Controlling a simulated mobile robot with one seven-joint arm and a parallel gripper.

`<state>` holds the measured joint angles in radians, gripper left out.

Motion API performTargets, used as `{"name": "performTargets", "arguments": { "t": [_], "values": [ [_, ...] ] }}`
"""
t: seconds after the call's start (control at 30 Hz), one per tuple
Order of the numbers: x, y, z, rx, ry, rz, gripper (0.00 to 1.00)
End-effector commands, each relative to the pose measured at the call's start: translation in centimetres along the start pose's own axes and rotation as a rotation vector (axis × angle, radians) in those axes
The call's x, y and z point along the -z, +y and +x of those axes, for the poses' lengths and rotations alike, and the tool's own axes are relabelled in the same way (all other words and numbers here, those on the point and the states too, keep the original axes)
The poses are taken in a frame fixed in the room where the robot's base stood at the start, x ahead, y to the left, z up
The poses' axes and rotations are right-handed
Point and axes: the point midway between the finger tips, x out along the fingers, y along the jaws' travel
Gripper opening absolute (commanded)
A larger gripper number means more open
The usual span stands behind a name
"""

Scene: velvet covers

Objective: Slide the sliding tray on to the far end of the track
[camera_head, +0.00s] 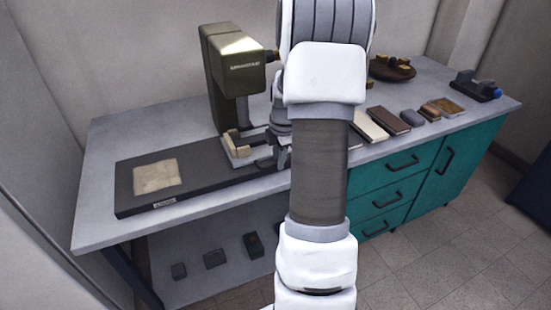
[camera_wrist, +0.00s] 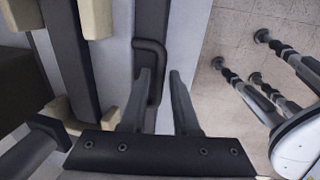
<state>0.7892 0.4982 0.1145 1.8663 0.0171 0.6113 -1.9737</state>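The sliding tray (camera_head: 241,163) is a pale plate with beige blocks. It sits on the dark track (camera_head: 205,187), below the olive machine head, with the track's left part free of it. In the wrist view the tray (camera_wrist: 113,72) shows a dark U-shaped handle (camera_wrist: 157,62) on its side. My gripper (camera_wrist: 159,72) has its two fingers apart, with the handle's bar between them in the picture; contact cannot be told. In the head view my arm hides most of my gripper and the track's right part.
A beige cloth patch (camera_head: 157,177) lies on the track's left end. The olive machine (camera_head: 236,65) stands behind the track. Several books and blocks (camera_head: 388,120), a round brown tray (camera_head: 392,70) and a dark device (camera_head: 476,88) occupy the bench's right side.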

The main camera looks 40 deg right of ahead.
Motion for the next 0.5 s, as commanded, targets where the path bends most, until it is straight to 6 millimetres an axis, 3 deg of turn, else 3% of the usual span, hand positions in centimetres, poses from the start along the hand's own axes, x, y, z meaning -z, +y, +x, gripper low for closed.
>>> {"name": "performTargets", "arguments": {
  "t": [0.1, 0.37, 0.5],
  "values": [
    [0.2, 0.1, 0.0, 0.0, 0.002, -0.002, 0.47],
    [0.3, 0.1, -0.1, -0.001, 0.004, -0.004, 0.47],
    [0.3, 0.2, -1.4, -0.004, 0.003, -0.003, 0.47]
  ]
}}
